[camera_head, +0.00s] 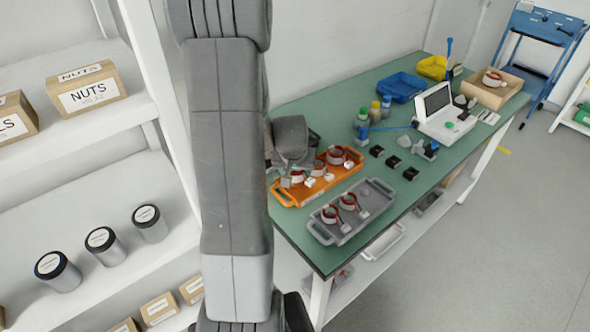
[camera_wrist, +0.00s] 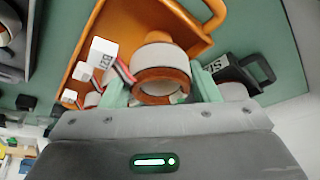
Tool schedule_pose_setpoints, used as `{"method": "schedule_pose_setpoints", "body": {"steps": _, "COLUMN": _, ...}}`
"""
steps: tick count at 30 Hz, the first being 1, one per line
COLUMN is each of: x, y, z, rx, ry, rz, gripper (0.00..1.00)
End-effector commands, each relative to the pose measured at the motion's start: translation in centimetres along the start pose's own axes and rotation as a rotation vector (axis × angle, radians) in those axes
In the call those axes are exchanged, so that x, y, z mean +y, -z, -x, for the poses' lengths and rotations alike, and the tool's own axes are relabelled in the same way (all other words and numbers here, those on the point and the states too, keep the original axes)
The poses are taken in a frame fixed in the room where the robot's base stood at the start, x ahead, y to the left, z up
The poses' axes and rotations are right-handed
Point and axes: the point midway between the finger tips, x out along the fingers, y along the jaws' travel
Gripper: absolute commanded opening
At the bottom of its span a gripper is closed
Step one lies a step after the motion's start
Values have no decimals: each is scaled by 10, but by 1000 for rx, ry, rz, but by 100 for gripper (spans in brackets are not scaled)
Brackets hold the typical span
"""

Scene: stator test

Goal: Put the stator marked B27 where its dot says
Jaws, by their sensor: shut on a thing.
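My gripper (camera_wrist: 160,88) is shut on a stator (camera_wrist: 161,78), a white ring with copper windings, in the wrist view. The stator is between the two pale green fingers, over or in the orange tray (camera_wrist: 186,28). A white tag (camera_wrist: 103,52) on striped wires lies beside it; its lettering is too unclear to read as B27, and I see no dot. In the head view the orange tray (camera_head: 300,199) holds several stators, and my gripper (camera_head: 287,176) is at its left part, partly hidden by my arm. A grey tray (camera_head: 345,236) holds two stators (camera_head: 347,201).
The green table (camera_head: 440,172) also bears several small black blocks (camera_head: 392,162), coloured-cap bottles (camera_head: 374,111), a white tester with a screen (camera_head: 440,108), blue (camera_head: 400,88) and yellow (camera_head: 432,67) bins, and a cardboard-coloured tray (camera_head: 492,96) with a stator. Shelves stand at left.

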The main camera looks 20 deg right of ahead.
Motion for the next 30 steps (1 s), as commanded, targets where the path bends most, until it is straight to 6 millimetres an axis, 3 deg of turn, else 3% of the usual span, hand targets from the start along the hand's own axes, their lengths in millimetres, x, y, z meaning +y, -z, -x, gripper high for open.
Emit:
{"method": "schedule_pose_setpoints", "body": {"steps": 18, "x": 0, "y": -7, "z": -17, "rx": 1, "ry": 0, "rz": 0, "gripper": 22}}
{"method": "schedule_pose_setpoints", "body": {"steps": 30, "x": 0, "y": -7, "z": -18, "rx": 1, "ry": 0, "rz": 0, "gripper": 22}}
